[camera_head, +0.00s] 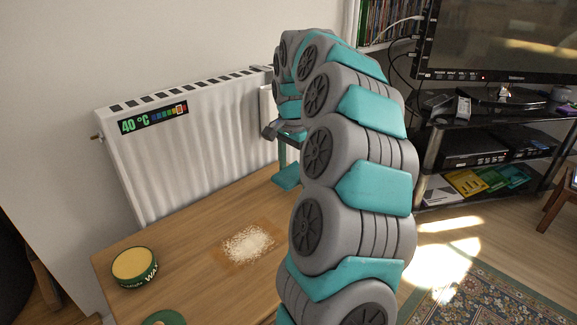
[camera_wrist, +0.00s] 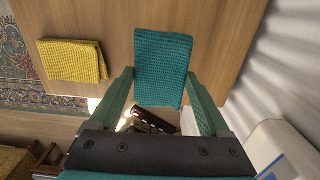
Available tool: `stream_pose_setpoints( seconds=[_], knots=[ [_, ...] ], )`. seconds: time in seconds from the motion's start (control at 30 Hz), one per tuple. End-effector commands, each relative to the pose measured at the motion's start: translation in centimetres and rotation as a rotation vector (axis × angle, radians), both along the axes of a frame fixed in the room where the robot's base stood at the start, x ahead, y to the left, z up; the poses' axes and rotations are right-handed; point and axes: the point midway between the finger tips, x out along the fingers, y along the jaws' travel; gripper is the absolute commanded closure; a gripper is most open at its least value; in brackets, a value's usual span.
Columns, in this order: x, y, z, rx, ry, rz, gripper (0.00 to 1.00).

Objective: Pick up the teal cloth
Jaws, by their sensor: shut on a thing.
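The teal cloth (camera_wrist: 162,55) is a folded, textured rectangle in the middle of the wrist view. It lies between the two green fingers of my gripper (camera_wrist: 160,76), which are shut on it, one finger along each side. Its near end reaches past the wooden table's edge in that view. In the head view a small teal piece (camera_head: 286,179), which looks like the cloth, shows beside my arm at the table's far end. My arm hides most of the gripper there.
A yellow cloth (camera_wrist: 74,62) lies on the wooden table (camera_head: 185,225) to the left in the wrist view. A wax tin (camera_head: 134,270) and pale flakes (camera_head: 248,243) are on the table. A radiator (camera_head: 185,165) stands close behind. A black TV stand (camera_head: 480,155) is at the right.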

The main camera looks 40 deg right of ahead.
Motion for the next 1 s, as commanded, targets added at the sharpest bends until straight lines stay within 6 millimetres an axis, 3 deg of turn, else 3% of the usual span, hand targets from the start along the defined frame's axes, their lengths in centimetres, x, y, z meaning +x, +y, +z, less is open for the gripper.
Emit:
stream_pose_setpoints(
  seconds=[0.6,1.0],
  knots=[
    [-9.5,1.0,1.0,0.000,-0.001,-0.001,0.70],
    [-12.7,1.4,1.2,0.001,0.002,-0.001,0.70]
  ],
)
